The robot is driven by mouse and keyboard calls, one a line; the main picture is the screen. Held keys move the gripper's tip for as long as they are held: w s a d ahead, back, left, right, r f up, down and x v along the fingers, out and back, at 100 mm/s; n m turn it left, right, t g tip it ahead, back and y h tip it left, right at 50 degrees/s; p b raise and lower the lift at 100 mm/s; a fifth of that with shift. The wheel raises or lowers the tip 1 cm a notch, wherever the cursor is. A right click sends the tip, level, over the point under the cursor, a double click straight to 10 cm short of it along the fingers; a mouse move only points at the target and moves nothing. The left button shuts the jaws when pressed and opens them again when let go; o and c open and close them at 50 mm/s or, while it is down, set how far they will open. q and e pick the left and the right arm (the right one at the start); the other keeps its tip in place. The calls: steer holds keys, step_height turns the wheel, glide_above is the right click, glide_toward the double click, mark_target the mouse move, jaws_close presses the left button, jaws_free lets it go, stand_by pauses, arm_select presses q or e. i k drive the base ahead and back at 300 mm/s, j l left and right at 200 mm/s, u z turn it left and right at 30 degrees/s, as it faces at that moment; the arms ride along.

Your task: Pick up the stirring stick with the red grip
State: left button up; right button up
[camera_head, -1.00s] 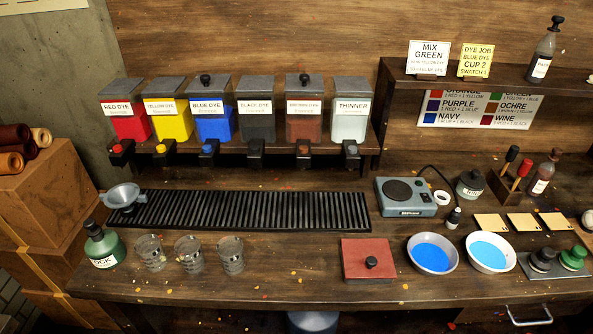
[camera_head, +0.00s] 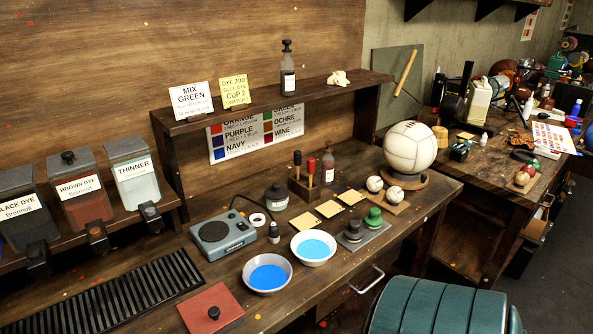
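The stirring stick with the red grip (camera_head: 311,166) stands upright in a small dark wooden holder (camera_head: 303,188) on the bench. A second stick with a black grip (camera_head: 297,159) stands beside it on the left in the same holder. A dark bottle with a pale label (camera_head: 328,166) stands just to the right of the holder. Neither of my grippers shows in the head view.
Two bowls of blue liquid (camera_head: 290,276), a hot plate (camera_head: 222,236) and pale square tiles (camera_head: 328,209) lie in front of the holder. A shelf (camera_head: 262,108) runs behind it. A large white ball (camera_head: 410,148) stands to the right. A green rounded object (camera_head: 440,308) is in the foreground.

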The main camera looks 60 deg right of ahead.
mark_target(310, 161)
steer(key=z, duration=1.9)
